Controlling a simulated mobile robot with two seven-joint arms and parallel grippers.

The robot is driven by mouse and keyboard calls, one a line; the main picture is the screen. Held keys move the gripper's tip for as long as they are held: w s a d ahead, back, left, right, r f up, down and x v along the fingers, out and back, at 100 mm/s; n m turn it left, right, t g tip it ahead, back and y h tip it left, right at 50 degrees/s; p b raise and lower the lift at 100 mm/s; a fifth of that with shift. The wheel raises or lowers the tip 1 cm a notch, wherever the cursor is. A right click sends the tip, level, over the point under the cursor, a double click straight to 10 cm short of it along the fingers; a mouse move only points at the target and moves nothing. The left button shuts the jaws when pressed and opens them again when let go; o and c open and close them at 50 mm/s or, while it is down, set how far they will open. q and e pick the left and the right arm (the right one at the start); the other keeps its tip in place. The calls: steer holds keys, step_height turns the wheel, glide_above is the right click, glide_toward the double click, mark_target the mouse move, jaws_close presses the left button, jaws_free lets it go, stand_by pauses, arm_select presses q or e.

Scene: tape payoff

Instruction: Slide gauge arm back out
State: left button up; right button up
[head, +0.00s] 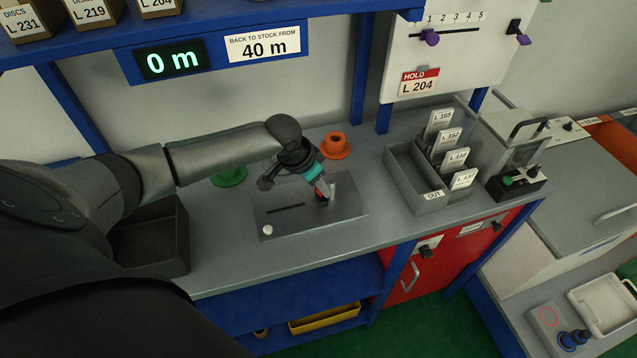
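A low grey plate (290,222) with a dark straight slot sits on the bench; I take it for the gauge. A small red and black part (321,197) shows at its right half, probably the knob of the gauge arm. My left gripper (326,193), with a teal band, points down right over that part. The fingers are at the red part, but it is too small and partly covered to tell whether they are closed on it. The gauge arm itself is not clearly visible. My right gripper is not in view.
An orange flanged spool (336,146) and a green one (229,177) stand behind the plate. A dark tray (150,238) is at left, partly behind my arm. A grey card rack (432,200) stands at right. A display (170,60) above reads 0 m.

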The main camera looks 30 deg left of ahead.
arm_select(q)
jaws_close()
stand_by(0.9)
